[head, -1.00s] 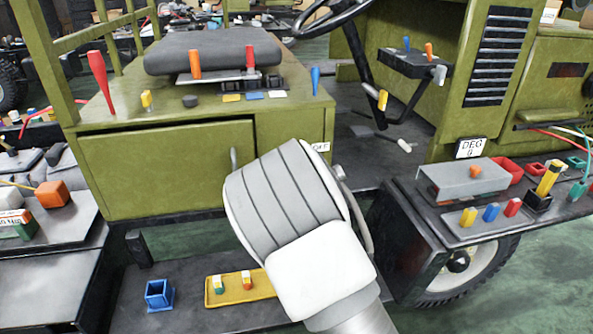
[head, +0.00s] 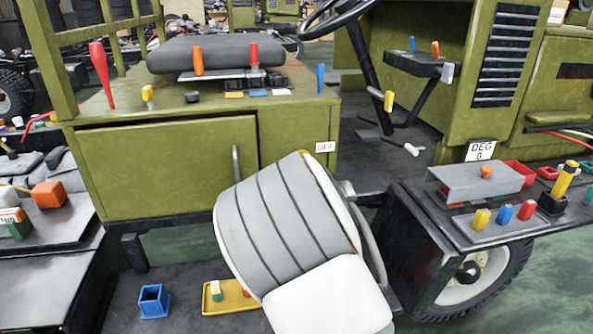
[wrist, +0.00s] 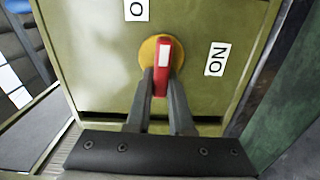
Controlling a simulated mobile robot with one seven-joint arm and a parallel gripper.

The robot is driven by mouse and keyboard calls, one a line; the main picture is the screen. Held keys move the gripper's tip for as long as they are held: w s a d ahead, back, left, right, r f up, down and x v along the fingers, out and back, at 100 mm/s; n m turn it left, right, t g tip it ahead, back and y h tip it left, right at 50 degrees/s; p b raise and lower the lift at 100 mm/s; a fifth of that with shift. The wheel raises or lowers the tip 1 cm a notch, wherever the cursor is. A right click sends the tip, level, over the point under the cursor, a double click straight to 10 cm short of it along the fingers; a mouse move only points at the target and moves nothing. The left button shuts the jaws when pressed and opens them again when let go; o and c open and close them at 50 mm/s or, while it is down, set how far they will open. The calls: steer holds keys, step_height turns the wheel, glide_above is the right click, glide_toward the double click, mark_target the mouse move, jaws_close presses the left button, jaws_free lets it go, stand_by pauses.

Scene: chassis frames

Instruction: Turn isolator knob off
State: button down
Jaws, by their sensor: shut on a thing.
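The isolator knob (wrist: 162,58) is a red handle with a white stripe on a round yellow plate (wrist: 148,50), on a green panel. In the wrist view the handle points almost straight up, between the two labels. An ON label (wrist: 217,59) is to its right, and a label cut off by the frame edge, showing an O (wrist: 137,9), is above left. My gripper (wrist: 162,84) is shut on the red handle, one finger on each side. In the head view my grey and white arm hides the knob and the fingers.
An OFF label (head: 325,147) shows on the green cabinet (head: 170,170). A low dark step below bears a blue box (head: 154,301) and a yellow tray (head: 230,303).

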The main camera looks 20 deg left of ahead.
steer(key=shift+n, duration=0.4)
steer(key=c, duration=0.8)
jaws_free()
steer(key=p+v, duration=0.2)
steer(key=v, duration=1.5)
steer(key=shift+s+p, duration=0.25)
steer(key=shift+p, duration=0.05)
